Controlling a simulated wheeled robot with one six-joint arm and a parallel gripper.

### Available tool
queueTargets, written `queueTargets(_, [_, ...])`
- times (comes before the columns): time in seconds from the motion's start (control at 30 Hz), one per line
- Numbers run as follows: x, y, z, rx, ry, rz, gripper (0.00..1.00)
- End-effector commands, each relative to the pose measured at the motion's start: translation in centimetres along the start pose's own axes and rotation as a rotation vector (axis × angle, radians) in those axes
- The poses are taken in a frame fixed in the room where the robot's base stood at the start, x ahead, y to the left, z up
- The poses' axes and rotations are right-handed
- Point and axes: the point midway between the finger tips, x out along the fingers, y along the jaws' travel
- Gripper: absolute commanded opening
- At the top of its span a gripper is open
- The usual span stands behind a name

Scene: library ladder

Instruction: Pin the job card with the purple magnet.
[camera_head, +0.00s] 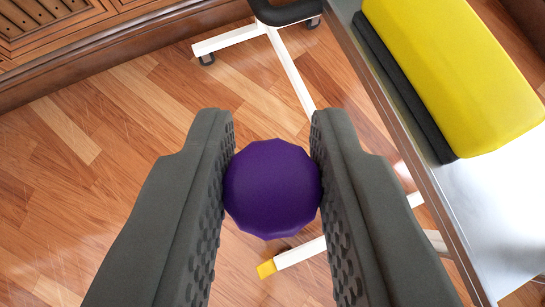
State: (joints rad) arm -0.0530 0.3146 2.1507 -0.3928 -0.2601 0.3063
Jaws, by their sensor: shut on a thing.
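A purple, faceted, rounded piece, the purple magnet (272,189), sits between the two dark grey fingers of my gripper (272,180). Both fingers touch its sides, so my gripper is shut on it. It is held in the air above the wooden floor. Its underside is hidden. No job card shows in this view.
A metal tabletop (492,215) stands at the right, with a yellow block on a black base (455,75) on it. White frame legs (287,70) stand on the wooden floor (80,200). Carved wooden panelling (60,50) is at the upper left. The left floor is clear.

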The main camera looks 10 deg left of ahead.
Motion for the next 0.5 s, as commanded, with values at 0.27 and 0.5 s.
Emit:
queueTargets(0.27, [-0.6,0.0,-0.8,-0.001,0.001,0.000,0.06])
queueTargets(0.5, [-1.1,0.0,-1.4,-0.001,0.001,0.000,0.06])
